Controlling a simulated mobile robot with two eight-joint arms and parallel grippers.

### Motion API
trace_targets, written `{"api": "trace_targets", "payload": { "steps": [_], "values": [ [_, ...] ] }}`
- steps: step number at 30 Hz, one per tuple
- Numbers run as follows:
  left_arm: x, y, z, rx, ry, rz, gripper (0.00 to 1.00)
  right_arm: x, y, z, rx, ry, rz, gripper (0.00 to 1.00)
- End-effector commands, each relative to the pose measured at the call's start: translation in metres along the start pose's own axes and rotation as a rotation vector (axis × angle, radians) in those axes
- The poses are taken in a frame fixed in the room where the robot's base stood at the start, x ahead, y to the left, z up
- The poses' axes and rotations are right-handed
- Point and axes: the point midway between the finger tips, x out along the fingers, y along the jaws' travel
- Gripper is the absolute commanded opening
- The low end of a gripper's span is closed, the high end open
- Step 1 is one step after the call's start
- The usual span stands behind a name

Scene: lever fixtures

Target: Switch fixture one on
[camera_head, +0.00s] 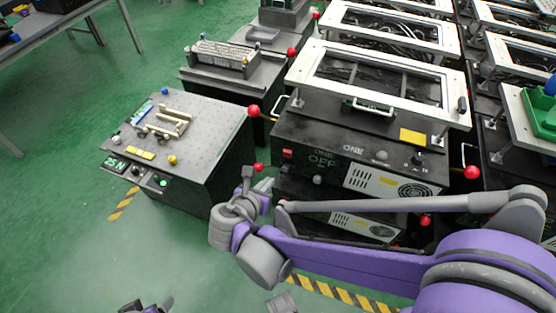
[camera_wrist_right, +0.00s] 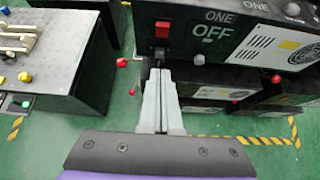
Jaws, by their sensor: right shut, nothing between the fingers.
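Fixture one is a black box (camera_head: 345,140) marked ONE and OFF, with a white-framed top, in the head view. Its front panel also shows in the wrist view (camera_wrist_right: 225,35). A red rocker switch (camera_head: 287,153) sits at the panel's left; it shows in the wrist view (camera_wrist_right: 162,29) too. A red-ball lever (camera_head: 253,110) stands out at the box's left side and another red ball (camera_head: 471,172) at its right. My right gripper (camera_head: 248,180) is shut and empty, below and left of the panel. Part of my left gripper (camera_head: 148,305) shows at the bottom edge; its jaws are unclear.
A second fixture with a white vent and red balls (camera_head: 424,220) sits beneath fixture one. A grey-topped console (camera_head: 200,120) with knobs stands to the left. More fixtures crowd the back and right. Green floor (camera_head: 60,220) is clear at the left front.

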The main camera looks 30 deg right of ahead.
Motion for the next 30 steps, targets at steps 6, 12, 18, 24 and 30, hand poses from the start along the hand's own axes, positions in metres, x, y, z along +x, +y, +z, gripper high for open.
{"api": "trace_targets", "payload": {
  "steps": [6, 12, 18, 24, 30],
  "values": [
    [0.000, 0.000, 0.000, 0.000, 0.000, 0.000, 0.85, 0.000, 0.000, 0.000, 0.002, 0.001, 0.000, 0.00],
    [0.005, 0.000, 0.002, 0.000, -0.002, 0.000, 0.85, 0.019, -0.001, -0.001, 0.004, 0.002, -0.004, 0.00],
    [0.017, 0.000, 0.007, 0.000, -0.006, 0.000, 0.85, 0.060, -0.001, -0.002, 0.006, 0.001, -0.006, 0.00],
    [0.029, 0.000, 0.011, 0.000, -0.011, 0.000, 0.85, 0.102, -0.001, -0.002, 0.004, 0.002, -0.004, 0.00],
    [0.028, 0.000, 0.011, 0.000, -0.011, 0.000, 0.85, 0.121, -0.001, 0.020, 0.005, 0.001, -0.002, 0.00]
  ]
}}
